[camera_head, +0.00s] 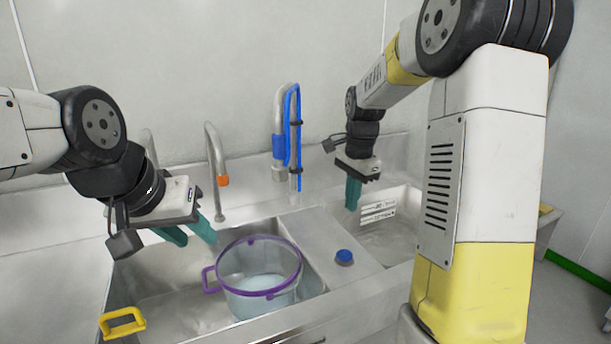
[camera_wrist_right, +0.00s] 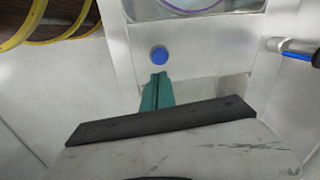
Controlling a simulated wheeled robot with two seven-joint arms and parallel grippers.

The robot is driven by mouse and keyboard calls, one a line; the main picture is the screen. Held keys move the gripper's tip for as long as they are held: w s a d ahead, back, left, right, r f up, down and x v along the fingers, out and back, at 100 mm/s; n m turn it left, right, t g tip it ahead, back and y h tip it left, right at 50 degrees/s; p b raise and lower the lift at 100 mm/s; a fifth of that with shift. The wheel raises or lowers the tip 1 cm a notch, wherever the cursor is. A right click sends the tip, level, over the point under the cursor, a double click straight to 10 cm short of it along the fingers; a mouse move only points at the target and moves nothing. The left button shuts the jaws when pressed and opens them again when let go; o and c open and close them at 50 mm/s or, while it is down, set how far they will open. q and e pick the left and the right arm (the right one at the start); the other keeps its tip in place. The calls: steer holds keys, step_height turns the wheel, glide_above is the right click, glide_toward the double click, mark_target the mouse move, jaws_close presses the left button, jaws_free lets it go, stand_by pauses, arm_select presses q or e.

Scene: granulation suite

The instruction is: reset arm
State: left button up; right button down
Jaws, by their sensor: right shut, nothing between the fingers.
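My left gripper (camera_head: 187,234) has teal fingers set apart, and nothing shows between them. It is above the left sink basin, to the upper left of the clear bucket. My right gripper (camera_head: 352,194) points down over the right side of the sink unit, with its teal fingers together and empty. Its closed fingers also show in the right wrist view (camera_wrist_right: 158,90). The clear bucket (camera_head: 258,278) with a purple rim and handle stands in the left basin (camera_head: 150,300) and holds some pale liquid. Neither gripper touches it.
A blue cap-like knob (camera_head: 344,257) sits on the steel divider between the basins. A faucet with an orange tip (camera_head: 216,170) and a blue-hosed tap (camera_head: 292,140) rise behind. A yellow handle (camera_head: 122,323) is at the left front.

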steer(key=s+a+r+n+t, duration=0.1)
steer(key=s+r+n, duration=0.1)
steer(key=s+n, duration=0.2)
steer(key=s+a+r+n+t+y, duration=0.1)
steer(key=s+r+n+t, duration=0.1)
steer(key=s, duration=0.9)
steer(key=s+a+r+n+t, duration=0.1)
steer(key=s+r+n+t, duration=0.1)
steer(key=s+n, duration=0.5)
steer(key=shift+s+a+r+y, duration=0.3)
steer(key=shift+s+r+y, duration=0.15)
steer(key=shift+r, duration=0.45)
steer(key=shift+d, duration=0.1)
